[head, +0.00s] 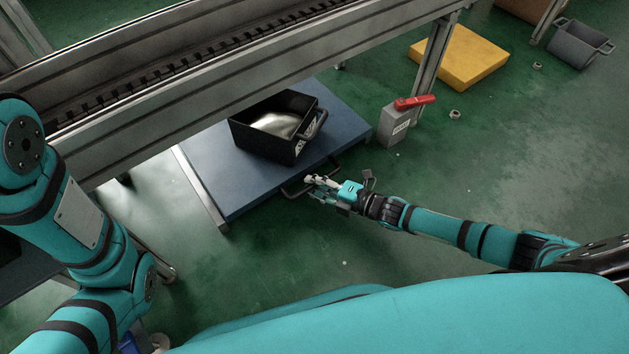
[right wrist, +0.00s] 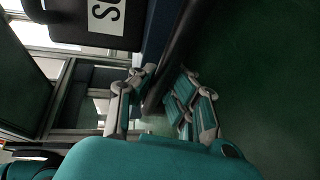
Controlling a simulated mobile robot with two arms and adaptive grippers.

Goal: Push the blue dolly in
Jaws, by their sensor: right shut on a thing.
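The blue dolly (head: 215,165) is a flat platform on the floor, partly under the conveyor frame, with its near part sticking out. A dark handle (head: 296,192) runs along its near edge. A black bin (head: 262,143) with a shiny metal part in it sits on the dolly. My right gripper (head: 310,183) is at the handle, its fingers shut on it. In the right wrist view the dark handle bar (right wrist: 178,52) passes between the fingers (right wrist: 160,95). My left arm shows at the left, but its gripper is out of view.
The conveyor (head: 250,58) crosses above the dolly. A grey box with a red lever (head: 392,124) stands on the floor right of the dolly, close to its corner. A yellow block (head: 458,58) and a grey bin (head: 578,43) lie farther back. The green floor at right is mostly clear.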

